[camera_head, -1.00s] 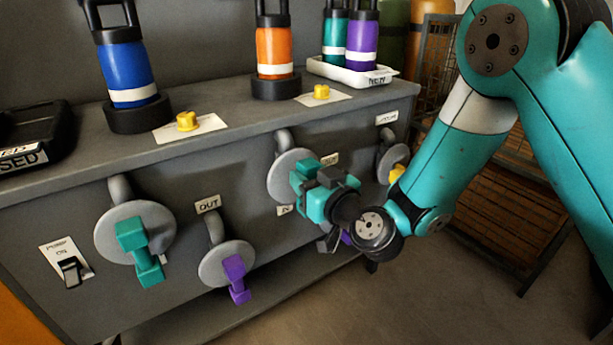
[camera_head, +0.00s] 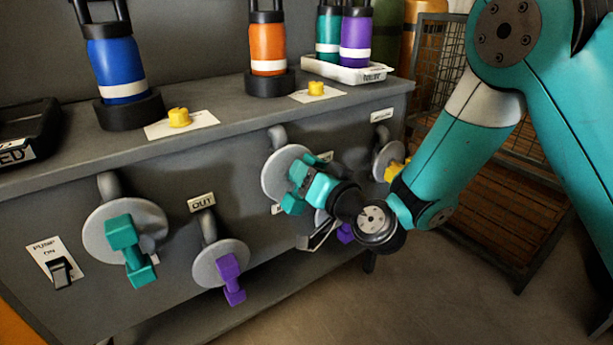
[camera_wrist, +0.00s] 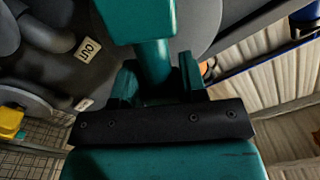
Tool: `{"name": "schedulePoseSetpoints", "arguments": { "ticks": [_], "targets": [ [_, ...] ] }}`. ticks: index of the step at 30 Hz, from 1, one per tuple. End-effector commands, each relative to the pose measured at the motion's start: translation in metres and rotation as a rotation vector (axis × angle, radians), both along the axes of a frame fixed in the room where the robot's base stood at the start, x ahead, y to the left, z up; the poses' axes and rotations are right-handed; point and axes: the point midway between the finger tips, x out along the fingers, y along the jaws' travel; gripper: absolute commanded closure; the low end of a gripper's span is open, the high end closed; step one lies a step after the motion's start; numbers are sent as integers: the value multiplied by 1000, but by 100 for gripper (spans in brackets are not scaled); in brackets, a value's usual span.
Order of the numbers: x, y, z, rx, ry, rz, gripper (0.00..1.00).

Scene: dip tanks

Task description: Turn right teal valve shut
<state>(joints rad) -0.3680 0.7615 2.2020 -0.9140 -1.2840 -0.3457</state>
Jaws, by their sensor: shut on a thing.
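The right teal valve has a round grey plate (camera_head: 273,180) on the front of the grey tank bench, in the middle of the head view. Its teal handle (camera_head: 299,171) is partly hidden behind my gripper (camera_head: 304,187). In the wrist view, the handle (camera_wrist: 138,18) shows as a large teal block with a narrower stem. My gripper (camera_wrist: 157,85) has its two teal fingers on either side of that stem and is shut on it. The exact angle of the handle is hard to read.
The left teal valve (camera_head: 130,250) and a purple valve (camera_head: 231,278) sit to the left. Another purple handle (camera_head: 346,232) and a yellow one (camera_head: 397,170) are close on the right. Bottles (camera_head: 118,70) stand on the bench top (camera_head: 215,108). Floor at lower right is clear.

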Motion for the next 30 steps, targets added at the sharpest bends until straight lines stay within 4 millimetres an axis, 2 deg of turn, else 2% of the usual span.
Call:
{"name": "schedulePoseSetpoints", "arguments": {
  "ticks": [18,30],
  "targets": [
    [5,-8,-12,487,329,-2,85],
    [6,-10,-19,743,503,-2,85]
  ]
}}
